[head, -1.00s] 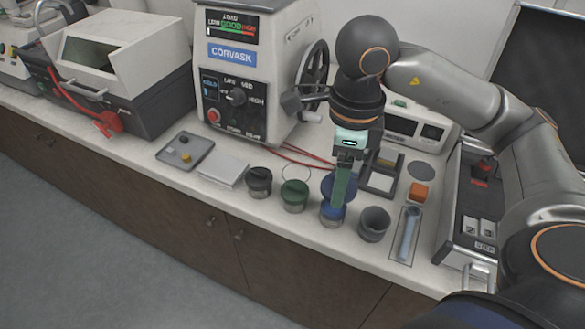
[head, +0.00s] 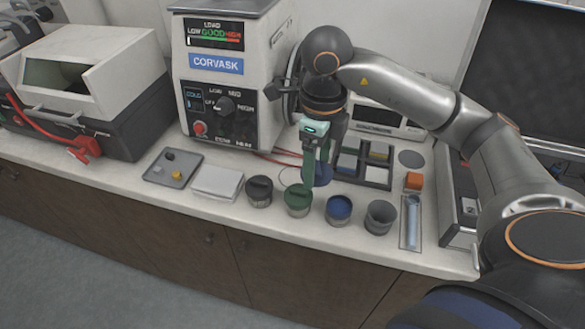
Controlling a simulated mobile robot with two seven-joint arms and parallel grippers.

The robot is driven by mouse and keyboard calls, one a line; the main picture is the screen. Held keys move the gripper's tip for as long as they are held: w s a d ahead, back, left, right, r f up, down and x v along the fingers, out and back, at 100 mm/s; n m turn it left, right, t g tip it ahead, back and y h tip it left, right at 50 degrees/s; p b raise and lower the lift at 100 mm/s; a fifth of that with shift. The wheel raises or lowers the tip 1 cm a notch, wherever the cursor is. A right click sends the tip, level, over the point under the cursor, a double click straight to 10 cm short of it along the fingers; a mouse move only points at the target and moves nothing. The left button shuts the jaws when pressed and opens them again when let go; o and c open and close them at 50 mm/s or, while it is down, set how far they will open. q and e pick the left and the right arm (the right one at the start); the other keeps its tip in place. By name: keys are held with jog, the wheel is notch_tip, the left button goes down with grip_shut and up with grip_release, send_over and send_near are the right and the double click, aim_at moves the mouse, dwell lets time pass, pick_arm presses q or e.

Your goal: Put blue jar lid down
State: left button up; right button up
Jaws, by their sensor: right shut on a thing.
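My right gripper (head: 309,188) points down over the bench, just behind the green jar and the blue jar. It is shut on the blue jar lid (head: 323,174), a dark blue disc partly hidden behind the fingers. I cannot tell whether the lid touches the bench. The blue jar (head: 338,211) stands without a lid, its blue contents showing, in front and right of the gripper. A thin ring outline (head: 284,178) is on the bench just left of the gripper. My left gripper is not in view.
A black jar (head: 259,191), a green jar (head: 298,201) and a grey open jar (head: 379,217) stand along the bench front. A sectioned tray (head: 378,177) is behind right. A red cable (head: 275,158) crosses the bench behind.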

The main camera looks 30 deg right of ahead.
jog(key=w+f, duration=0.2)
jog(key=w, duration=0.4)
send_over(293, 177)
notch_tip(293, 177, down, 6)
jog(key=shift+s+p, duration=0.1)
jog(key=shift+p, duration=0.3)
jog(key=shift+f, duration=0.4)
notch_tip(293, 177, down, 2)
jog(key=shift+f+p, duration=0.2)
jog(key=shift+p, duration=0.1)
jog(key=shift+f, duration=0.1)
jog(key=shift+f, duration=0.1)
jog(key=o, duration=1.2)
